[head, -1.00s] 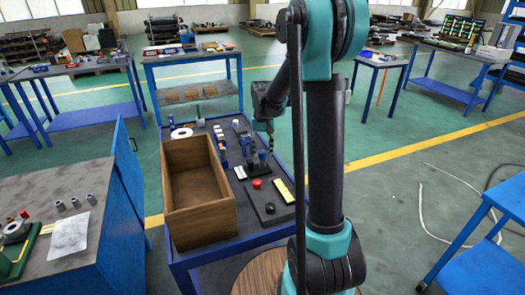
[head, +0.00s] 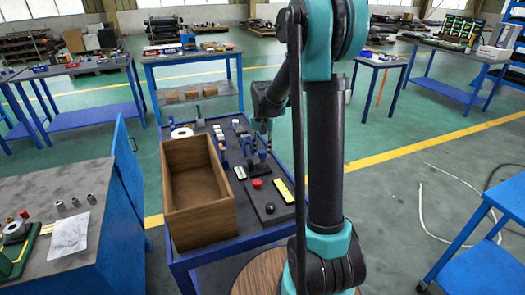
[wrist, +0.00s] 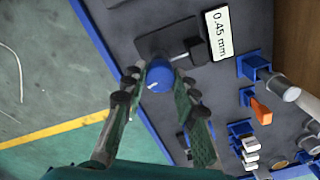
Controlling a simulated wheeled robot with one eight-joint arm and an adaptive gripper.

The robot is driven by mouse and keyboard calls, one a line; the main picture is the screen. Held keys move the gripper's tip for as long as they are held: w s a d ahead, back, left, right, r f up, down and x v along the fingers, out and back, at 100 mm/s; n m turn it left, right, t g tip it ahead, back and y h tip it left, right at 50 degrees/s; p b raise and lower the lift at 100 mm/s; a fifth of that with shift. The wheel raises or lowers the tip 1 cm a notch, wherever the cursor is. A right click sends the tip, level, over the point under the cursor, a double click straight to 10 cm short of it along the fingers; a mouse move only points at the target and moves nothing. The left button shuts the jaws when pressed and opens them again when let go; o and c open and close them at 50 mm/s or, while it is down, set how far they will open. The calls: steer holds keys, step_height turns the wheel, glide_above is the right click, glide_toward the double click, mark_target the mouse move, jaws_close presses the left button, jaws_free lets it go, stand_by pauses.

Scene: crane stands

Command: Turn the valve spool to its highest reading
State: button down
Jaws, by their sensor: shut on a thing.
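The valve spool has a round blue top (wrist: 159,78) and stands on a dark plate (wrist: 160,40) in the wrist view. A short rod with a dark end sticks out from beside it toward the label. A white reading label (wrist: 217,34) shows 0.45 mm. My gripper (wrist: 157,85) is shut on the spool, with one finger on each side of the blue top. In the head view my gripper (head: 263,142) is over the middle of the blue table (head: 225,238), and the spool is largely hidden by the fingers.
An open wooden box (head: 197,190) stands left of my gripper. Blue holders (wrist: 254,66) with an orange piece (wrist: 261,111) and white pieces stand close by in the wrist view.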

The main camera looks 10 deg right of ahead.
mark_target(263, 152)
steer(key=m, duration=0.4)
steer(key=shift+m, duration=2.6)
steer(key=c, duration=1.2)
jaws_free()
step_height(263, 152, up, 12)
steer(key=shift+s, duration=0.1)
